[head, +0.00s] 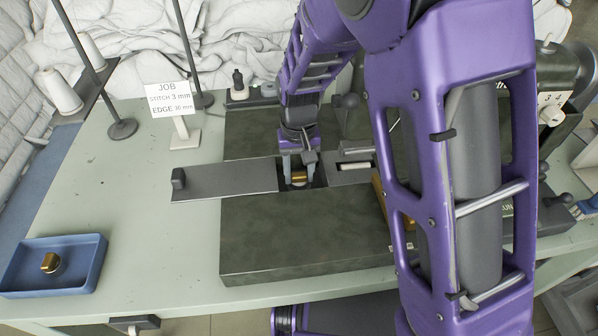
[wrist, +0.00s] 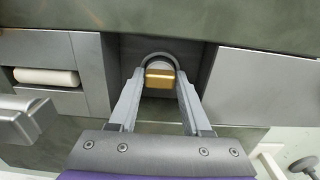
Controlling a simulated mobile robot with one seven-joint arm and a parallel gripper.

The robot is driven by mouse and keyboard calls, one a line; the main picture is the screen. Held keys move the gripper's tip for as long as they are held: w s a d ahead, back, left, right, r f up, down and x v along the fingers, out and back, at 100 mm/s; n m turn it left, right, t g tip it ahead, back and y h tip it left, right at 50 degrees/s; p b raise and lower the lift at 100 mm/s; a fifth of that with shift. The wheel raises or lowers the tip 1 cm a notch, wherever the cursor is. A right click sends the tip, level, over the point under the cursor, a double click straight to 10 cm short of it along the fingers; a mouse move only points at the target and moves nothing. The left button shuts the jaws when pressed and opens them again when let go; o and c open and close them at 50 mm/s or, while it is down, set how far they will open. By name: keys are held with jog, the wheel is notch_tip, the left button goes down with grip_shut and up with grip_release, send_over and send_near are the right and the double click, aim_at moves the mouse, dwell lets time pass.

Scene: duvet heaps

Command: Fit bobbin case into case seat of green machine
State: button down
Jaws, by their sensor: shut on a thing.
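The bobbin case is a small brass-coloured piece (head: 299,177) in the open recess of the green machine's bed (head: 300,245). My gripper (head: 298,184) reaches down into that recess and is shut on the bobbin case. In the wrist view the bobbin case (wrist: 160,77) shows as a gold block between the two grey fingers. A dark curved rim with a pale centre, apparently the case seat (wrist: 158,57), lies right at its far side. I cannot tell whether the case is seated in it or just in front.
A slid-open metal cover plate (head: 225,180) lies left of the recess. A blue tray (head: 85,268) at the front left holds another brass piece (head: 50,263). A job sign (head: 168,97) and thread stands are behind.

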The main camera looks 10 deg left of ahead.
aim_at(299, 175)
jog(key=shift+f, duration=0.15)
jog(key=shift+c, duration=1.8)
grip_release()
notch_tip(299, 175, up, 12)
jog(key=p, duration=0.2)
jog(key=shift+r, duration=0.2)
